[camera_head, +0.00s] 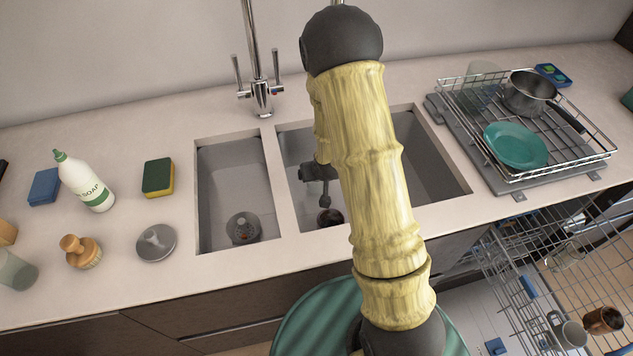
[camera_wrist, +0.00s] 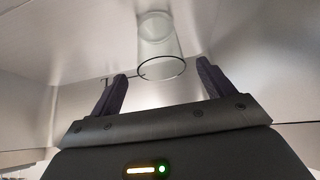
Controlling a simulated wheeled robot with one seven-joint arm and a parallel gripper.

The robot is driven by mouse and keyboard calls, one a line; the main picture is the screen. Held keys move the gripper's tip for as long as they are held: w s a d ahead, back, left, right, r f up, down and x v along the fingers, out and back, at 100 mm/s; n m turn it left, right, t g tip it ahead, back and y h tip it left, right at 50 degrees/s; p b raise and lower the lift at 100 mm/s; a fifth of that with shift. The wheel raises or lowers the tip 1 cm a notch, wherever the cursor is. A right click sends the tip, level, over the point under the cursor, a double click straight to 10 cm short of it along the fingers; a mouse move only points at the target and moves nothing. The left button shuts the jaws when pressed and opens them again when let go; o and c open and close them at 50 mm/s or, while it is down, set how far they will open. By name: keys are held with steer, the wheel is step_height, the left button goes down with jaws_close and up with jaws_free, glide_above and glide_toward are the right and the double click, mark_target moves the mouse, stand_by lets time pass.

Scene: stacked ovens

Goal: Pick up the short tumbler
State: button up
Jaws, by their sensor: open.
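A clear glass tumbler (camera_wrist: 158,42) shows in the wrist view, just beyond and between my fingertips, with its round rim toward me. Grey metal-like surfaces surround it. I cannot tell whether it stands or lies. My gripper (camera_wrist: 162,80) is open, one dark finger on each side, and nothing is between the fingers. In the head view my gripper (camera_head: 325,198) is down in the right sink basin (camera_head: 425,165), partly behind my arm. The tumbler is not visible there, and my arm covers part of the basin.
The left basin (camera_head: 228,185) is empty but for its drain. A dish rack (camera_head: 590,150) with a pot (camera_head: 528,92) and a teal plate (camera_head: 515,145) stands right. A soap bottle (camera_head: 85,182), sponge (camera_head: 158,177) and brush (camera_head: 80,250) are left. A wire dishwasher rack (camera_head: 510,270) is open below right.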

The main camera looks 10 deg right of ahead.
steer(key=shift+x, duration=2.2)
steer(key=shift+a, duration=0.1)
steer(key=c, duration=1.3)
steer(key=shift+r, duration=0.1)
step_height(320, 180, up, 10)
steer(key=shift+f, duration=0.1)
